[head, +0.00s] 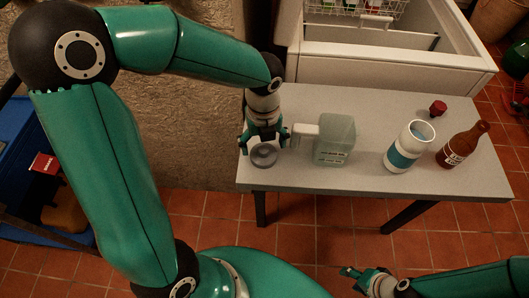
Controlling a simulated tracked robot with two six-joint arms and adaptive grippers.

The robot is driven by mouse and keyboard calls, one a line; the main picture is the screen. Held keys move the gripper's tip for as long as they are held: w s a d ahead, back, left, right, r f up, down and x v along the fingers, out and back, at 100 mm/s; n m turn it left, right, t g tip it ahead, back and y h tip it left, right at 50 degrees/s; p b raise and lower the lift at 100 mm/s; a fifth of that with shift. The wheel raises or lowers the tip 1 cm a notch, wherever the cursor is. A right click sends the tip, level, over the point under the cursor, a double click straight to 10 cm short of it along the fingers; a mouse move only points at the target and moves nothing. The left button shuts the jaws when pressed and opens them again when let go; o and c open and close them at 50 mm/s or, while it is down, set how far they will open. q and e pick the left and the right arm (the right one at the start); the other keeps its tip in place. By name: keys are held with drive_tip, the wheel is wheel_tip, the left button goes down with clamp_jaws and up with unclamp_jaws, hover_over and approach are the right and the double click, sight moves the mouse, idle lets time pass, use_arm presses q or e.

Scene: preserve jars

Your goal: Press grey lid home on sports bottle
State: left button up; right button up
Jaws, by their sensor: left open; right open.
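The grey lid (264,156) is a small round disc near the left end of the grey table. My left gripper (264,141) is open directly at the lid, with its fingers pointing down on either side of the lid's far part. I cannot tell whether they touch it. The sports bottle (405,147) looks to be the white one with a blue band, upright on the right half of the table, its round mouth uncovered. My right gripper (353,273) is open and empty, low in front of the table.
A translucent green container (335,140) with a pale handle stands between the lid and the white bottle. A brown bottle (461,146) and a dark red cap (437,108) are at the right. A white chest freezer (385,62) stands behind the table (300,178). The table's front middle is clear.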

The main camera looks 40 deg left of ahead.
use_arm(q)
wheel_tip(320, 180, down, 2)
drive_tip(key=shift+f, duration=0.15)
drive_tip(key=c, duration=0.8)
drive_tip(key=shift+s, duration=0.1)
drive_tip(key=shift+c, duration=1.2)
